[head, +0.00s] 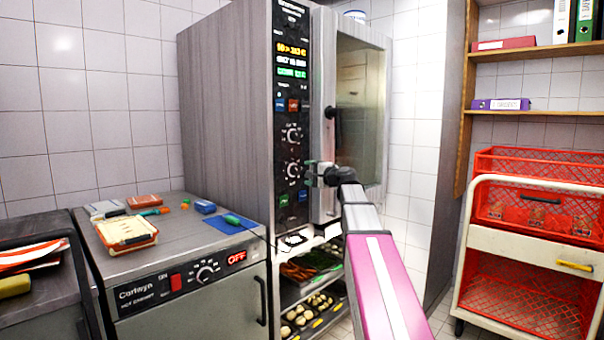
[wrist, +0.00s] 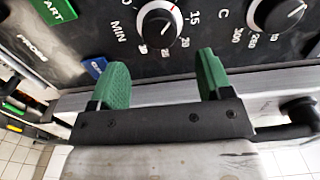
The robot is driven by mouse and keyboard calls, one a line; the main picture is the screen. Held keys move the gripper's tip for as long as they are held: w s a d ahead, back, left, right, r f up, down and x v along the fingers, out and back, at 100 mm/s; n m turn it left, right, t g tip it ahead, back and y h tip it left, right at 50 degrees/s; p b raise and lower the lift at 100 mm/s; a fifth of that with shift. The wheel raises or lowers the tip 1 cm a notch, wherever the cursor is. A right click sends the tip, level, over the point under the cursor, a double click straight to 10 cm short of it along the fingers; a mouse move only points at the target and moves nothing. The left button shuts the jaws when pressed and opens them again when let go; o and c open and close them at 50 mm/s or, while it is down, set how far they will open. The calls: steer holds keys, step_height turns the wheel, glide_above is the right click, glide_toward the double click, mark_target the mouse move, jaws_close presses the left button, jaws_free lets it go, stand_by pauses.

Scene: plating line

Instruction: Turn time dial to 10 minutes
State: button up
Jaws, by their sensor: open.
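The time dial is the lower knob (head: 292,171) on the oven's black control panel. In the wrist view the time dial (wrist: 157,25) is a black knob with a white ring, marked MIN, near the top edge. I cannot read its setting surely. My gripper (head: 312,175) is in front of the panel near this dial. In the wrist view my gripper (wrist: 163,80) is open and empty, its two green pads apart. The dial shows beyond the gap between them, and neither pad appears to touch it.
The temperature dial (head: 292,133) sits above the time dial. Blue and green buttons lie below. The oven door (head: 360,120) with its handle is close on the right. A counter unit (head: 180,260) with small items stands left; a red-crate cart (head: 530,250) stands right.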

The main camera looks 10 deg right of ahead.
steer(key=shift+v, duration=2.2)
steer(key=s+a+f+n+g+h, duration=0.1)
steer(key=s+a+f+n+g, duration=0.15)
steer(key=f, duration=0.85)
steer(key=s+a+f+n+g+h, duration=0.1)
steer(key=s+a+f+g+h, duration=0.2)
steer(key=f, duration=0.7)
steer(key=s+a+f+n+g, duration=0.2)
steer(key=s+f, duration=0.2)
steer(key=f, duration=0.7)
steer(key=s+d+f+n+g+h, duration=0.1)
steer(key=s+f+n+g+h, duration=0.4)
steer(key=s+f, duration=1.4)
step_height(320, 180, down, 2)
steer(key=shift+s+f+g+h, duration=0.1)
steer(key=shift+s+g+h, duration=0.25)
steer(key=shift+g+h, duration=0.6)
